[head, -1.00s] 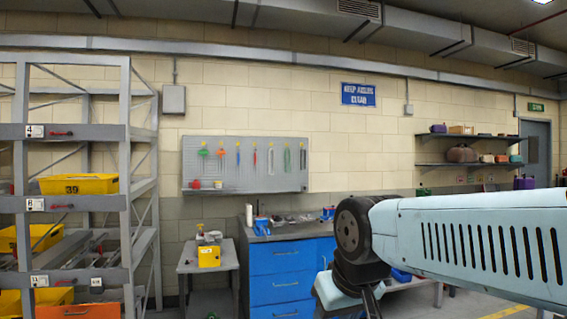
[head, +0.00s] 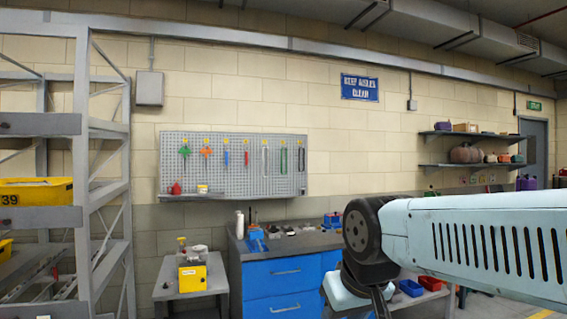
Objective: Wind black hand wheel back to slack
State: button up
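I cannot make out a black hand wheel in the head view. The black round part at the right centre is a joint of my own pale blue arm. The arm reaches in from the right edge and bends down past the bottom edge. My gripper is not visible. A yellow box-shaped thing (head: 192,278) stands on a small grey stand (head: 169,291) at the lower left; it has a small upright part on top, too small to tell more.
A grey rack (head: 108,185) with a yellow bin (head: 36,191) stands at the left. A blue workbench (head: 280,283) with tools on top stands against the wall, below a grey pegboard (head: 232,170). Wall shelves (head: 468,163) hang at the right.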

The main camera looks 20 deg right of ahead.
aim_at(274, 229)
jog(key=z, duration=0.2)
jog(key=i, duration=2.5)
jog(key=z, duration=0.25)
